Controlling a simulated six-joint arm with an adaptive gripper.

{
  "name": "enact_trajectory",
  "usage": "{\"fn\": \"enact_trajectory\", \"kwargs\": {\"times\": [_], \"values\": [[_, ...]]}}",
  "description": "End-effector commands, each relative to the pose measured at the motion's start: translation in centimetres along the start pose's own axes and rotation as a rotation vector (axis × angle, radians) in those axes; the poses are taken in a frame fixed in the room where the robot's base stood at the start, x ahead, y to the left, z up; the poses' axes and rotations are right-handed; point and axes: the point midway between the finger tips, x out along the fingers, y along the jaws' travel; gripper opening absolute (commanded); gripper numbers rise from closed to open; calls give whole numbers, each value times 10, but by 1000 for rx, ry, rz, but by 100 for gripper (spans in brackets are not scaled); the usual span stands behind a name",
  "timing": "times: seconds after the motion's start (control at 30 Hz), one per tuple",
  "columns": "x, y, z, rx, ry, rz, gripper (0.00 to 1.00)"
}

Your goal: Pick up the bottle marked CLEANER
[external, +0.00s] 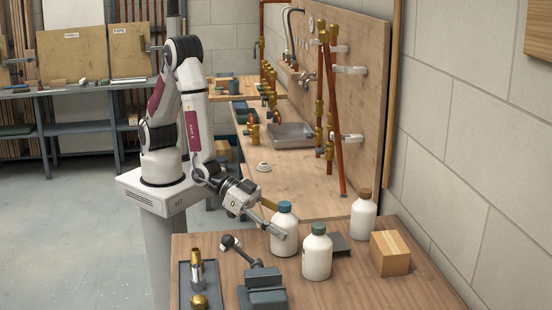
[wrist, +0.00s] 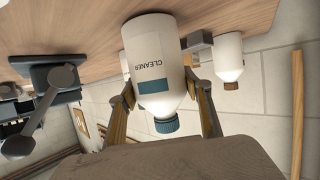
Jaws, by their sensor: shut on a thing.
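The bottle marked CLEANER (wrist: 152,50) is white with a blue-green cap, and its label faces the wrist camera. In the wrist view, the two fingers of my gripper (wrist: 163,95) are on either side of it, shut on its body. In the external view, my gripper (external: 272,230) is at the blue-capped white bottle (external: 285,238), which stands upright. I cannot tell whether its base touches the table. A white bottle with a green cap (external: 317,260) stands close in front, to its right. A white bottle with a brown cap (external: 363,220) stands further right and also shows in the wrist view (wrist: 229,55).
A dark grey vise (external: 264,287) and a tray with brass fittings (external: 184,285) are at the front left. A workbench with copper pipes (external: 322,100) stands behind.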

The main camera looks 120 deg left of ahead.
Motion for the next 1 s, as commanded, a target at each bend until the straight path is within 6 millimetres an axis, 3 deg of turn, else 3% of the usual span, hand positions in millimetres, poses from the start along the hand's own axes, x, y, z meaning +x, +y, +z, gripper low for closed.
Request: {"fn": "enact_trajectory", "kwargs": {"times": [1.0], "values": [[-35,1,-85,-2,5,0,10]]}}
